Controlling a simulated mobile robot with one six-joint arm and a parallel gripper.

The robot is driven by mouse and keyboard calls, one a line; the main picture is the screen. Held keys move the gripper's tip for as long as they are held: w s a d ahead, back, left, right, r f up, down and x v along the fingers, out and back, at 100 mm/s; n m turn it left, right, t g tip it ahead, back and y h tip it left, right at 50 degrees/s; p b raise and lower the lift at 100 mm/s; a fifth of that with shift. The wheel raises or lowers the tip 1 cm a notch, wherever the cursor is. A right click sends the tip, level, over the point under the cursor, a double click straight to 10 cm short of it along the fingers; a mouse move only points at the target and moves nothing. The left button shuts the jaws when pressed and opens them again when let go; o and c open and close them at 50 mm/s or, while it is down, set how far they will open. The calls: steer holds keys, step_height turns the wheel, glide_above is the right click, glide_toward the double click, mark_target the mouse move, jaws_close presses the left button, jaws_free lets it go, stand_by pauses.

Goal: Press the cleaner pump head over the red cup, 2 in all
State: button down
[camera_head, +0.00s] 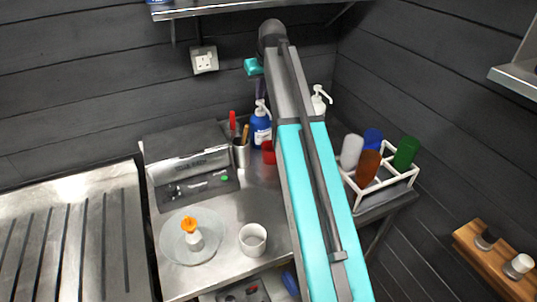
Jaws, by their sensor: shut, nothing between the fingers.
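A blue bottle (261,128) with a white pump head (262,107) stands at the back of the steel counter. The red cup (268,153) is just in front of it, slightly right, partly hidden by my arm. My gripper (260,96) points down beyond the arm, its dark, narrow fingers shut and empty, just above this pump head in the picture. I cannot tell whether they touch. A second bottle with a white pump (319,99) shows right of my arm, its lower part mostly hidden. I cannot read which bottle is labelled cleaner.
A steel machine (188,165) and a utensil pot (241,154) stand left of the red cup. A white cup (253,239) and a glass dish (175,247) with an orange-topped item are in front. A white rack (400,180) of several coloured bottles is right of my arm.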

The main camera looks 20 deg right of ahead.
steer(key=shift+r+p, duration=0.4)
steer(key=shift+r, duration=0.4)
steer(key=shift+r, duration=0.15)
step_height(320, 180, up, 6)
steer(key=p, duration=0.4)
stand_by(0.6)
stand_by(0.3)
steer(key=shift+s, duration=0.1)
